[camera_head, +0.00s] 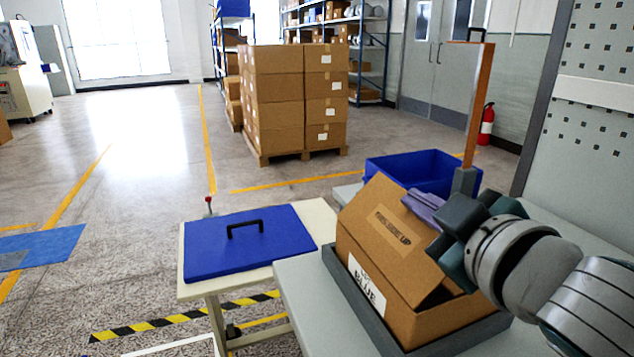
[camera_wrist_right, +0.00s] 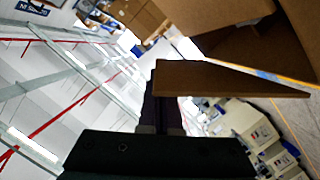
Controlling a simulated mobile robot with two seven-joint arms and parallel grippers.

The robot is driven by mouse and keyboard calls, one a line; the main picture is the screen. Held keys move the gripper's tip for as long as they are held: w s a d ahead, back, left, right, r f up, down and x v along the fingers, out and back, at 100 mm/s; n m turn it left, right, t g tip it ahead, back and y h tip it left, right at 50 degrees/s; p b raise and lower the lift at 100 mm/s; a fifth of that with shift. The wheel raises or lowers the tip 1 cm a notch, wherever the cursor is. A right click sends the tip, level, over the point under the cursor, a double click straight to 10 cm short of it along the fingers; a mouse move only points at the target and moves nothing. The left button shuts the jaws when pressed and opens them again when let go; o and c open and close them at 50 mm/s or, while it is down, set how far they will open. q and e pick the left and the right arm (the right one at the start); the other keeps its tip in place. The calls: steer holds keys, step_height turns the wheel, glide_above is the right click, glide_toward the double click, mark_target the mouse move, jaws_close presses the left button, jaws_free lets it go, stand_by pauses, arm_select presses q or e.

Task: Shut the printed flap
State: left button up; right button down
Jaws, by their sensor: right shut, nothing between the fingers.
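The brown cardboard box (camera_head: 425,319) stands in a dark grey tray on the table at the right in the head view, with a white label reading BLUE on its front. The printed flap (camera_head: 375,233), with a dark-lettered strip, slopes up over the box; a dark gap shows beneath its right end. My right gripper (camera_head: 424,205) is shut and empty at the flap's upper right edge, with purple-grey fingers; I cannot tell if they touch it. In the right wrist view, a brown cardboard panel (camera_wrist_right: 225,80) crosses just beyond the fingers (camera_wrist_right: 162,110). My left gripper is not in view.
A blue bin (camera_head: 430,168) stands behind the box, near an upright orange post (camera_head: 478,105). A blue lid with a black handle (camera_head: 240,252) lies on the lower table to the left. The grey tray rim (camera_head: 350,307) surrounds the box. Stacked cartons (camera_head: 275,100) stand farther back.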

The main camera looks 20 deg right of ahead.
steer(key=shift+d+f+m+y+p, duration=0.3)
steer(key=shift+d+f+m+p, duration=0.1)
steer(key=shift+d+m, duration=0.35)
steer(key=shift+d+f+m+y, duration=0.4)
steer(key=shift+d+f+m, duration=0.15)
steer(key=shift+f+m, duration=0.45)
steer(key=shift+d+f+m+y+p, duration=0.35)
steer(key=shift+f+m, duration=0.25)
steer(key=shift+m, duration=0.35)
steer(key=shift+d+f, duration=0.15)
steer(key=shift+f, duration=0.45)
